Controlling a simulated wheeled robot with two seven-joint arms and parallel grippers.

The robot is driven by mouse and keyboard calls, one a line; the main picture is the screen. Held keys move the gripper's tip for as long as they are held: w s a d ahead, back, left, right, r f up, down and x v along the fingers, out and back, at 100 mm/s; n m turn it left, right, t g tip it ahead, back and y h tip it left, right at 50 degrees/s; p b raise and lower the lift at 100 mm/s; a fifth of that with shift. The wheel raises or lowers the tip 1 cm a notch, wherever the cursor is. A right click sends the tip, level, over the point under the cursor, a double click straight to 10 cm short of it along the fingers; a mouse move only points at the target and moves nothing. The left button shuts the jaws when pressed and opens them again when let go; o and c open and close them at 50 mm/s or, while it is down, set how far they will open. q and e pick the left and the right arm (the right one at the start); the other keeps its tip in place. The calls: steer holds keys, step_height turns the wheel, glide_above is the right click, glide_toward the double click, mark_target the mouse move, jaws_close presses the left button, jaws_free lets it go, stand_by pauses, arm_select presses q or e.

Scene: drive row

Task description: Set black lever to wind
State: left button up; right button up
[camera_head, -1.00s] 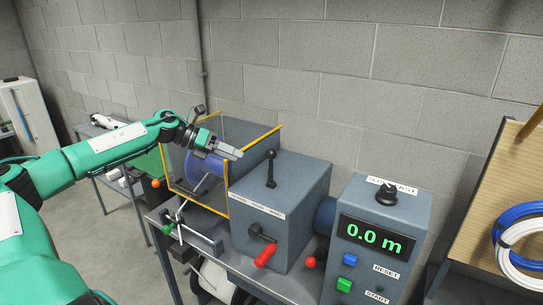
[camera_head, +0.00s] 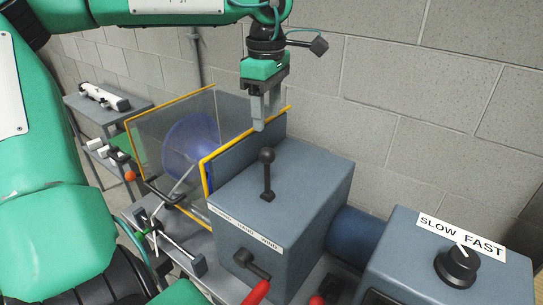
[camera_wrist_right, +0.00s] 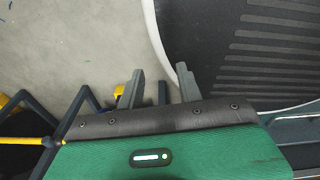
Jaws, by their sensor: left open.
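The black lever (camera_head: 267,175) has a ball knob and stands about upright on top of the grey-blue gearbox housing (camera_head: 310,190) in the head view. A label strip (camera_head: 247,232) runs along the housing's front top edge; its words are too small to read surely. My left gripper (camera_head: 262,122) points down with open, empty fingers. It appears just above and behind the lever's knob, apart from it. My right gripper (camera_wrist_right: 160,78) shows in the right wrist view with its fingers spread and nothing between them, over the floor and a dark ribbed surface.
A clear guard with yellow edges (camera_head: 205,172) encloses a blue drum (camera_head: 190,145) left of the housing. A red-handled crank (camera_head: 257,292) sticks out in front. A control box with a SLOW/FAST knob (camera_head: 458,265) stands at right. A block wall (camera_head: 400,100) is behind.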

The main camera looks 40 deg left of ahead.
arm_select(q)
steer(key=p, duration=0.1)
glide_above(267, 164)
steer(key=f, duration=0.4)
steer(key=shift+w+a+f, duration=0.25)
steer(key=shift+w+a, duration=0.15)
step_height(267, 164, down, 7)
steer(key=shift+w+f+p, duration=0.15)
steer(key=shift+f+p, duration=0.05)
steer(key=shift+p, duration=0.65)
steer(key=shift+a+f, duration=0.1)
steer(key=shift+f, duration=0.6)
steer(key=shift+c, duration=0.2)
arm_select(e)
steer(key=r, duration=0.1)
steer(key=s+r, duration=0.1)
steer(key=r, duration=0.1)
steer(key=shift+s+d, duration=0.15)
steer(key=shift+s, duration=0.15)
arm_select(q)
jaws_close()
arm_select(e)
steer(key=shift+w+d, duration=0.1)
steer(key=shift+d, duration=0.2)
steer(key=shift+f, duration=0.1)
